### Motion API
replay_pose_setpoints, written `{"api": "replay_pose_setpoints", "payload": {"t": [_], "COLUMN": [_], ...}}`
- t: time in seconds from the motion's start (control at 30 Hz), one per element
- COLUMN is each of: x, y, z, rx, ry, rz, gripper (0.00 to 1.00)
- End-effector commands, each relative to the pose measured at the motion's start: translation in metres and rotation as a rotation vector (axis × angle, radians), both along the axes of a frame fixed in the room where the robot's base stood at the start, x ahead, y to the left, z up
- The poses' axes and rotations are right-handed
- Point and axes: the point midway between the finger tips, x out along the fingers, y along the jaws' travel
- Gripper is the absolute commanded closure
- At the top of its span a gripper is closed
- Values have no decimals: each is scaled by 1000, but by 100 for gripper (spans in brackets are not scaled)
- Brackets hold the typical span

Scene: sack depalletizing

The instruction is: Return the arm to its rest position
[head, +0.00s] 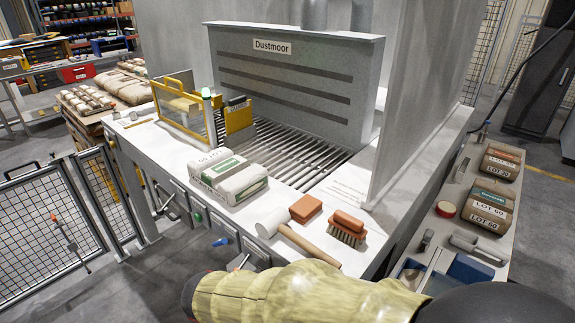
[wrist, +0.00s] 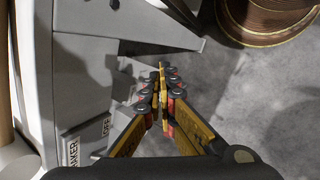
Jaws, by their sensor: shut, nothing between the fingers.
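My gripper (wrist: 162,78) shows in the wrist view with its yellow-and-black fingers together and nothing between them. It is over the grey floor, beside the pale front of the bench (wrist: 40,60). In the head view my arm (head: 300,293), in a yellowish sleeve, lies across the bottom, in front of the bench (head: 388,215). My fingers cannot be made out in that view.
On the bench lie a sack (head: 228,177), a mallet (head: 298,238), an orange block (head: 305,208) and a brush (head: 347,227). A side shelf at right holds two LOT 60 sacks (head: 489,207). A brown round object (wrist: 268,18) stands near my gripper. Fencing (head: 50,225) is at left.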

Motion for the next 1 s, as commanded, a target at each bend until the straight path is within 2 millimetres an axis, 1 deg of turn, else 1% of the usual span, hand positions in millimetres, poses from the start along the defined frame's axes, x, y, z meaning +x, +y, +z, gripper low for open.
{"api": "replay_pose_setpoints", "payload": {"t": [0.03, 0.1, 0.2, 0.33, 0.53, 0.7, 0.8, 0.9, 1.0], "x": [-8, -22, -40, -60, -81, -86, -86, -87, -86], "y": [-22, -44, -71, -103, -149, -192, -208, -218, -221], "z": [15, 30, 52, 79, 120, 155, 168, 171, 171], "rx": [73, 172, 313, 486, 696, 771, 787, 787, 784], "ry": [13, 29, 27, -14, -150, -311, -374, -397, -401], "rz": [-85, -192, -341, -523, -764, -878, -921, -950, -963], "gripper": [100, 100, 100, 100, 100, 100, 100, 100, 100]}}
